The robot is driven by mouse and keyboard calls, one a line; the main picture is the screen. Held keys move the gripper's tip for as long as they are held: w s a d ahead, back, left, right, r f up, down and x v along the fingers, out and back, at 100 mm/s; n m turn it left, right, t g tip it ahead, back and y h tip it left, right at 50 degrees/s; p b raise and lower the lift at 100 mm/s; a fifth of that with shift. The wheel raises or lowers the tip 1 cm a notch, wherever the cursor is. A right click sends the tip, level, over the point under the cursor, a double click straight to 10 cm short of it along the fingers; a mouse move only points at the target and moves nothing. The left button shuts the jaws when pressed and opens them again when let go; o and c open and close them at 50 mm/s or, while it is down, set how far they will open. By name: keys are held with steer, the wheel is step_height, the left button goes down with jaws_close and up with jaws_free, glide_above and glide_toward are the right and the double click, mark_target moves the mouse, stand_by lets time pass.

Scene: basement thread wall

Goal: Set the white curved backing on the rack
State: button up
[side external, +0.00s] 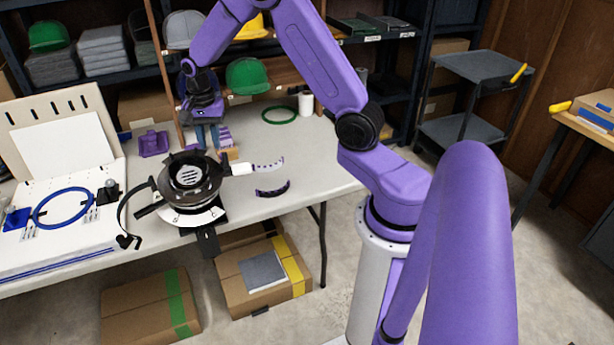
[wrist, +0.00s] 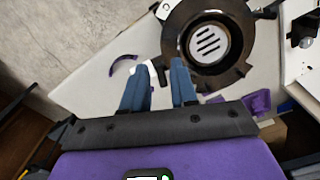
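A white curved strip (side external: 266,166), which looks like the curved backing, lies on the grey table just right of the black round machine. In the wrist view a small white piece (wrist: 152,72) shows behind my fingertips, partly hidden, and may be the same strip. My gripper (side external: 207,146) has blue fingers and hangs above the table behind the machine. In the wrist view my gripper (wrist: 159,66) is open, with a clear gap and nothing visibly held. I cannot tell which item is the rack.
The black round machine (side external: 187,177) also fills the top of the wrist view (wrist: 208,42). A dark purple curved strip (side external: 272,189) lies near the white one. A purple holder (side external: 153,143) and a green ring (side external: 279,114) are on the table.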

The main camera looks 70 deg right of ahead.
steer(key=s+a+r+n, duration=0.4)
steer(key=s+a+n, duration=0.3)
steer(key=s+a, duration=0.1)
steer(key=s+a+r+n, duration=0.3)
steer(key=s+a+n, duration=0.3)
steer(key=s+a, duration=0.15)
steer(key=s+r+n, duration=0.2)
steer(key=s+n, duration=1.1)
steer(key=s, duration=0.5)
steer(key=shift+a, duration=0.3)
